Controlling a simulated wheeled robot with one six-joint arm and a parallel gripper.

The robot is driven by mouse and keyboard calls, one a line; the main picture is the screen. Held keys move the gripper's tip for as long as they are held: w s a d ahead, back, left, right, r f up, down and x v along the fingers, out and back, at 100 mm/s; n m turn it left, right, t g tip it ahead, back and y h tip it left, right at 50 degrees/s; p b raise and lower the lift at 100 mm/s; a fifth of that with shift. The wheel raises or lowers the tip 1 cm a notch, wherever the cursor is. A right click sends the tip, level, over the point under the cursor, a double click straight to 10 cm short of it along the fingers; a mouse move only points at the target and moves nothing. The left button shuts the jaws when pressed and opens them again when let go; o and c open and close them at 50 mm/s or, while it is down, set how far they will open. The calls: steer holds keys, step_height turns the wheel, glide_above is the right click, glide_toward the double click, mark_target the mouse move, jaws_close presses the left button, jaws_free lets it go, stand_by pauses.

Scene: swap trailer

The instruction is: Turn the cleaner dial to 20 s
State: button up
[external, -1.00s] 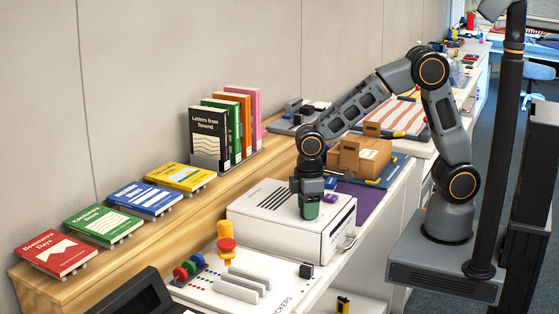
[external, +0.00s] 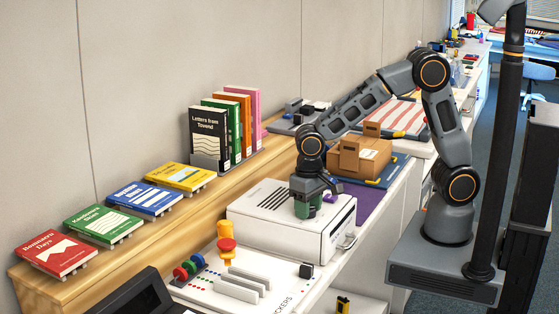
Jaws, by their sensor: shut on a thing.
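The cleaner appears to be the white box (external: 258,212) with dark slots in its top, on the counter in the external view. My gripper (external: 308,208) points down at the right part of its top, with its green-tipped fingers low against that surface. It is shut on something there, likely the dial. The dial and its markings are hidden by the fingers, so its setting cannot be read. A small purple patch (external: 330,198) shows just right of the fingers.
Behind stands a wooden ledge (external: 120,250) with several books. A cardboard box (external: 365,157) sits beyond the white box, close to my arm.

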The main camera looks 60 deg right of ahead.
steer(key=m, duration=1.2)
steer(key=shift+m, duration=0.3)
stand_by(0.4)
steer(key=o, duration=0.9)
step_height(320, 180, up, 14)
steer(key=shift+f, duration=0.1)
stand_by(0.6)
